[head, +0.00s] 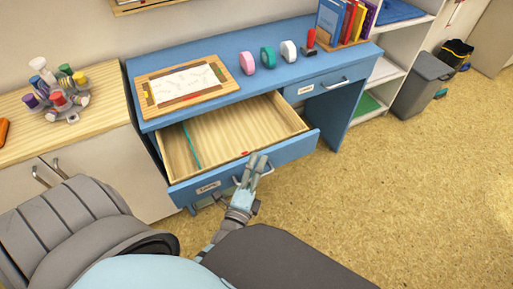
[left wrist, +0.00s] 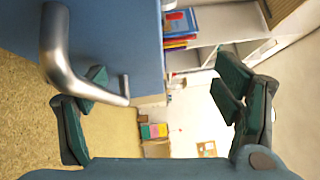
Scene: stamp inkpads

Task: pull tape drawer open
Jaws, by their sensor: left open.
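The blue desk has a wide left drawer (head: 220,172), which stands open, with a white label too small to read. Inside lie a thin green stick (head: 191,146) and a small red item (head: 245,154). The closed right drawer (head: 318,84) has a label (head: 305,90), also hard to read, and a metal handle (head: 336,84). My left gripper (head: 259,164) is open at the open drawer's front, by its handle (head: 268,170). In the left wrist view the metal handle (left wrist: 62,55) is close to one finger of my gripper (left wrist: 165,85); I cannot tell whether they touch. My right gripper is not in view.
On the desk top are a framed board (head: 186,84), pink (head: 247,62), green (head: 267,57) and white (head: 288,50) tape rolls, a red stamp (head: 310,39) and books (head: 335,22). A stamp carousel (head: 60,98) stands left.

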